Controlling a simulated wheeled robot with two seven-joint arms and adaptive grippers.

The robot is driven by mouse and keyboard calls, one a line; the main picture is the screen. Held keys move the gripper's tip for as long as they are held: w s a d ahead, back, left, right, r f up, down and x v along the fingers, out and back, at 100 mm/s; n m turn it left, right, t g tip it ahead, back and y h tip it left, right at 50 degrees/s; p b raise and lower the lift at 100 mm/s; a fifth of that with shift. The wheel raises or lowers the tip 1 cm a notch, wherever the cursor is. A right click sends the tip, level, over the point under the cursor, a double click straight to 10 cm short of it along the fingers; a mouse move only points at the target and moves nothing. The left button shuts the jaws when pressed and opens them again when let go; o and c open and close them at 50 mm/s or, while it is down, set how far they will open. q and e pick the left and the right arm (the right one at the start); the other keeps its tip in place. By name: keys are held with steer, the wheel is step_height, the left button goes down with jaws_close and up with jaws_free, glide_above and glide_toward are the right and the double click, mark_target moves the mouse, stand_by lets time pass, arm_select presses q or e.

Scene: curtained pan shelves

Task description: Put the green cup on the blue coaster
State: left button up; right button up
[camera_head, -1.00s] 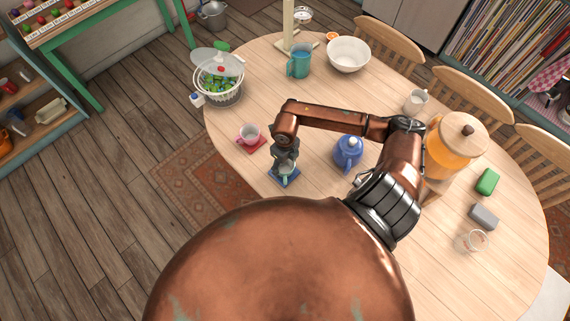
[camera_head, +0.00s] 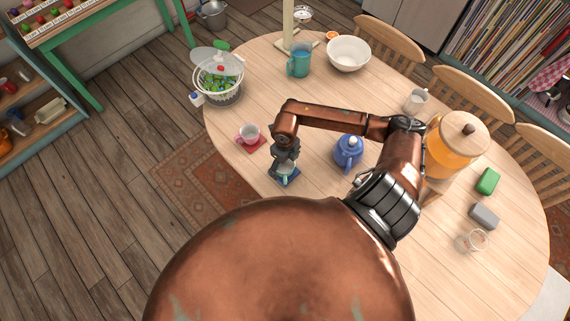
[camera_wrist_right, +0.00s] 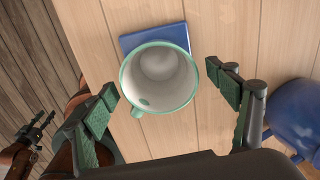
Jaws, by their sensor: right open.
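The green cup (camera_head: 283,179) appears to stand upright on the blue coaster (camera_head: 295,180). In the right wrist view the cup (camera_wrist_right: 160,78) shows its green rim and pale inside, with the blue coaster (camera_wrist_right: 150,38) showing past its far side. Its base is hidden there. My right gripper (camera_head: 285,165) is right at the cup. In the wrist view its fingers (camera_wrist_right: 166,90) are spread on both sides of the cup, with gaps between. My left gripper (camera_wrist_right: 38,130) seems to show small and dark at the left edge of the wrist view; its jaws are unclear.
A pink cup (camera_head: 250,131) on a red coaster (camera_head: 251,147) stands close by at the upper left. A blue teapot (camera_head: 348,151) stands to the right, under my forearm. A colander (camera_head: 218,86), a teal mug (camera_head: 299,62) and a white bowl (camera_head: 348,54) stand farther back.

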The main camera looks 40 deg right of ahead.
step_height(320, 180, up, 12)
stand_by(0.5)
steer(key=shift+c, duration=0.5)
jaws_close()
stand_by(0.7)
stand_by(0.8)
step_height(320, 180, up, 12)
steer(key=p, duration=0.6)
stand_by(0.9)
steer(key=shift+f, duration=0.1)
stand_by(0.5)
